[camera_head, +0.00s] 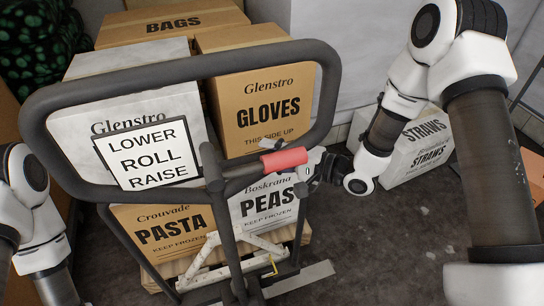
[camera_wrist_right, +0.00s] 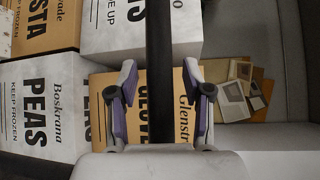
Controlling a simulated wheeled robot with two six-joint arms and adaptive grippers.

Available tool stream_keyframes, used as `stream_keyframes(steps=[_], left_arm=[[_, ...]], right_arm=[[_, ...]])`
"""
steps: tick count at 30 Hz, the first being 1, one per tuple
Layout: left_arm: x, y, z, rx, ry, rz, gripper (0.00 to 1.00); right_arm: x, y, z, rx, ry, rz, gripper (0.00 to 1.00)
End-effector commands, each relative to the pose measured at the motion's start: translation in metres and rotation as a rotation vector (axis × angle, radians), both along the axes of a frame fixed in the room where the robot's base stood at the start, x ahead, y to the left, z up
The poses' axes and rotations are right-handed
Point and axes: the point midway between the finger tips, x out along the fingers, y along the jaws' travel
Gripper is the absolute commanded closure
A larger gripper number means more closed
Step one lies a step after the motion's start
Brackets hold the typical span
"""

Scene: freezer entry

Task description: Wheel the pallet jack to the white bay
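The pallet jack's dark loop handle (camera_head: 190,68) stands in front of me, with a sign reading LOWER, ROLL, RAISE (camera_head: 148,153) and a red lever grip (camera_head: 284,158). Its pale frame (camera_head: 205,262) shows low down, before the loaded pallet (camera_head: 292,243). My right gripper (camera_head: 312,165) is at the right of the handle, close to the red grip. In the right wrist view its fingers (camera_wrist_right: 160,75) stand apart on both sides of a dark bar (camera_wrist_right: 160,30), with gaps visible. My left arm is at the left edge; its gripper is out of frame. I cannot make out a white bay.
Stacked cartons include GLOVES (camera_head: 265,110), PASTA (camera_head: 165,232), PEAS (camera_head: 268,205) and BAGS (camera_head: 172,24). A white STRAWS carton (camera_head: 425,150) stands at the right by the pale wall (camera_head: 345,45). Dark scuffed floor (camera_head: 390,235) is open at the lower right.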

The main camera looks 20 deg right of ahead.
Motion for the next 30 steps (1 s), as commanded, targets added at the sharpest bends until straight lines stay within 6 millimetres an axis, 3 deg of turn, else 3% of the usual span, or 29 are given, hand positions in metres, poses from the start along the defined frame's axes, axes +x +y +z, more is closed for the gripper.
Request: stream_keyframes(steps=[11,24,30], left_arm=[[0.0,0.0,0.0,0.0,0.0,0.0,0.48],[0.0,0.0,0.0,0.0,0.0,0.0,0.48],[0.0,0.0,0.0,0.0,0.0,0.0,0.48]], right_arm=[[-0.006,-0.006,0.0,0.0,0.006,0.0,0.48],[-0.058,-0.064,0.013,0.008,0.0,-0.006,0.48],[-0.075,-0.082,0.016,0.004,-0.001,-0.003,0.48]])
